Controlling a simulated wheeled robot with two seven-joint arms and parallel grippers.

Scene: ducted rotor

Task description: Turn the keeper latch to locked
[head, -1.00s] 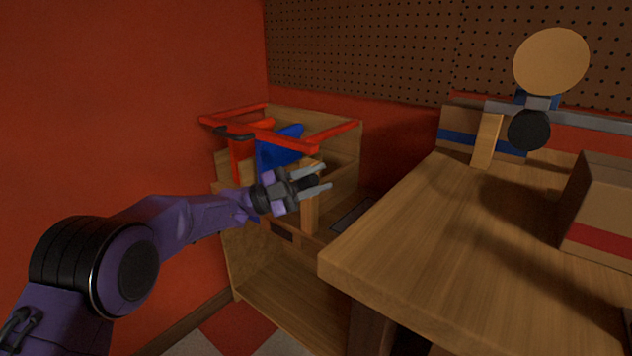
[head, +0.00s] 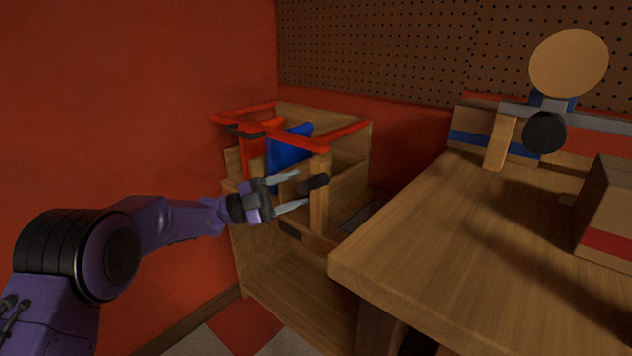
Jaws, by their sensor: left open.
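A wooden box-like fixture (head: 270,282) with a red top frame (head: 345,134) stands against the red wall. A dark bar (head: 246,133) lies on the red frame's left side. I cannot tell for sure which of these dark parts is the keeper latch, or how it is turned. My right gripper is out of view.
A blue panel (head: 288,148) stands inside the fixture. A wooden table (head: 430,235) fills the right, with a box with a red stripe (head: 607,220) and a round tan disc on a stand (head: 568,62). A pegboard (head: 400,45) covers the back wall.

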